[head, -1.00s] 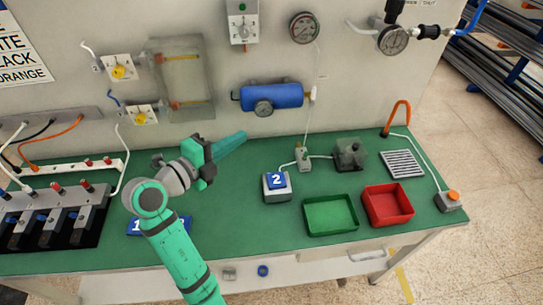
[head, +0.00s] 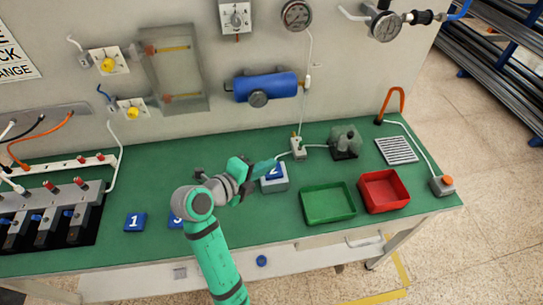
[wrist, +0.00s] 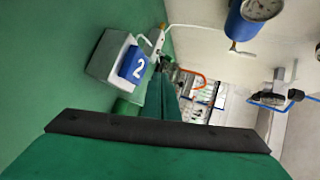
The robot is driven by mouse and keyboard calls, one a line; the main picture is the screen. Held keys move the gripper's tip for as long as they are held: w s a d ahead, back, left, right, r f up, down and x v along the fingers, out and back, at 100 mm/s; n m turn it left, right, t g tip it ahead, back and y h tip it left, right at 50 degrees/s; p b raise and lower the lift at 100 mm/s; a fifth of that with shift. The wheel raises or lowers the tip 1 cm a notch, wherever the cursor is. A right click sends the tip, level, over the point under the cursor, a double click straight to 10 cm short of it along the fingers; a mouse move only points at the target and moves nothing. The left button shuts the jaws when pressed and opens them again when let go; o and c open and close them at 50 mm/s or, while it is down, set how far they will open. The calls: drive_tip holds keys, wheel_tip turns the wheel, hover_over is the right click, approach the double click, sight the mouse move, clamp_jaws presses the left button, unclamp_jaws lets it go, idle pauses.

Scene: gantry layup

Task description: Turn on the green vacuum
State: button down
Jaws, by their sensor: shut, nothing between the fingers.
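No item is clearly marked as the green vacuum. A small grey-green pump-like unit (head: 344,142) stands at the back of the green bench. To its left is a small pale box with a lever (head: 298,149), joined to it by a thin white line. My gripper (head: 272,164) is shut and empty, pointing right beside the grey box (head: 274,186) with a blue "2" label. In the wrist view, the closed fingers (wrist: 163,98) reach past this labelled box (wrist: 112,58). I cannot tell whether the fingers touch the box.
Green (head: 328,204) and red (head: 383,191) trays sit at the front right. A blue tank (head: 266,87) and gauges hang on the back wall. A grey-knobbed wall switch (head: 235,17) is at the top. A slotted plate (head: 396,151) lies at right.

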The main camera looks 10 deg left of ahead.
approach(301, 146)
drive_tip(key=f, duration=0.1)
drive_tip(key=w+f, duration=0.1)
drive_tip(key=shift+d+f, duration=0.25)
drive_tip(key=shift+f, duration=0.05)
drive_tip(key=shift+w+d+r, duration=0.15)
drive_tip(key=shift+w+d, duration=0.45)
drive_tip(key=shift+w, duration=0.2)
drive_tip(key=shift+w+d+r, duration=0.2)
drive_tip(key=shift+w+d, duration=0.35)
drive_tip(key=shift+w, duration=0.25)
